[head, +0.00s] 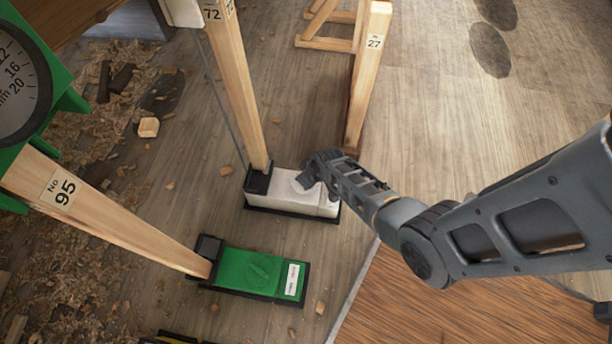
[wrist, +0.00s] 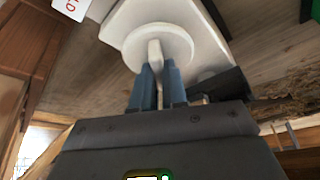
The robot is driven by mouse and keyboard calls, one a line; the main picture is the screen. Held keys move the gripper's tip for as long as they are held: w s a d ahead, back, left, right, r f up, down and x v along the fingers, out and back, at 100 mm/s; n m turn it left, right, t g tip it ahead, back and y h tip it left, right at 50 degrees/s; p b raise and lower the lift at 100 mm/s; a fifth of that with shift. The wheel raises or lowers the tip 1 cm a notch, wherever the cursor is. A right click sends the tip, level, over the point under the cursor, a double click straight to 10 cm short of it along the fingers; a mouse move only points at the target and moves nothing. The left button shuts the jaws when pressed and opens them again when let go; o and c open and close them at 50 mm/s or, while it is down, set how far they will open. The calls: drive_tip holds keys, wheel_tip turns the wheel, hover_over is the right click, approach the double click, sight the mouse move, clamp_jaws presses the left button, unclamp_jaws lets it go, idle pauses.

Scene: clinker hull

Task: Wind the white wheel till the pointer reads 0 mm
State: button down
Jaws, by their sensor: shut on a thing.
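The white wheel (wrist: 178,42) sits on a white unit; in the wrist view its grip bar lies between the blue fingers of my gripper (wrist: 158,84). My gripper is shut on that bar. In the head view the white unit (head: 318,206) stands on the floor at the foot of a wooden post. My gripper (head: 302,184) is at its top, and my arm covers part of it. The dial for the white wheel cannot be read: only a white edge (head: 184,12) shows at the top of the post numbered 72. No pointer for it is in view.
A green unit (head: 246,272) with a green wheel stands nearer, at the foot of post No 95 (head: 110,220). A green-framed dial (head: 18,82) is at the left edge. Post 27 (head: 366,80) stands just behind my gripper. Wood shavings cover the left floor; the right floor is clear.

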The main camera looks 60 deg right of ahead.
sight(312, 189)
drive_tip(key=shift+a+f, duration=0.1)
drive_tip(key=shift+f, duration=0.1)
drive_tip(key=c, duration=1.2)
unclamp_jaws()
drive_tip(key=shift+o, duration=0.2)
drive_tip(key=shift+r, duration=0.1)
drive_tip(key=p+v, duration=0.4)
drive_tip(key=v, duration=0.3)
drive_tip(key=shift+r, duration=0.35)
drive_tip(key=shift+s, duration=0.15)
